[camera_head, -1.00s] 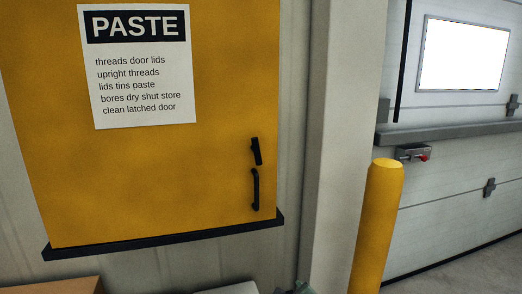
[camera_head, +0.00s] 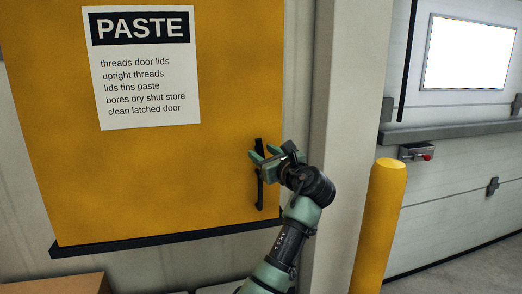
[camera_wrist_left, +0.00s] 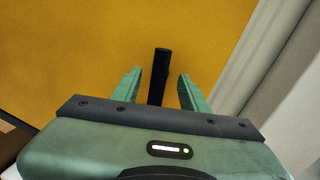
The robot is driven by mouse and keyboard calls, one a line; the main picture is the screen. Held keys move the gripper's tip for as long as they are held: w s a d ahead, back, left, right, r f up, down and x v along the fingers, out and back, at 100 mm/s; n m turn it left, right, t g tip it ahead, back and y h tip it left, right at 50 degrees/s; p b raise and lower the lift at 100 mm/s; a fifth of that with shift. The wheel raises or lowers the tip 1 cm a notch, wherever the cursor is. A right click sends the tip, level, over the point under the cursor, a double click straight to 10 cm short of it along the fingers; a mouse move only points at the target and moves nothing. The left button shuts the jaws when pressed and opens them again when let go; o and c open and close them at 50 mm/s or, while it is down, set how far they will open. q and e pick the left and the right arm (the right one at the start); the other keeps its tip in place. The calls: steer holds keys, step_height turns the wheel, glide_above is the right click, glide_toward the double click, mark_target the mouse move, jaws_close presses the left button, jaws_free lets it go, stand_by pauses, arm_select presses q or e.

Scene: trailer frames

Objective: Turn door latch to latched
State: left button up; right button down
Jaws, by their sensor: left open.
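A yellow door (camera_head: 150,185) fills the left of the head view, and it looks closed. The short black latch (camera_head: 259,145) is near its right edge, roughly upright; its lower part is hidden by my gripper. Below it is a black pull handle (camera_head: 260,196), partly covered by the gripper. My left gripper (camera_head: 262,153) is open at the latch. In the left wrist view the black latch (camera_wrist_left: 162,62) stands between the two green fingers (camera_wrist_left: 160,75), with a gap on each side. My right gripper is not in view.
A paper sign headed PASTE (camera_head: 150,115) is on the door. A dark ledge (camera_head: 150,238) runs under the door. A pale post (camera_head: 340,90) and a yellow bollard (camera_head: 380,210) stand to the right. A brown box (camera_head: 60,286) is at lower left.

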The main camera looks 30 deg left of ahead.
arm_select(q)
steer(key=shift+x, duration=0.85)
jaws_close()
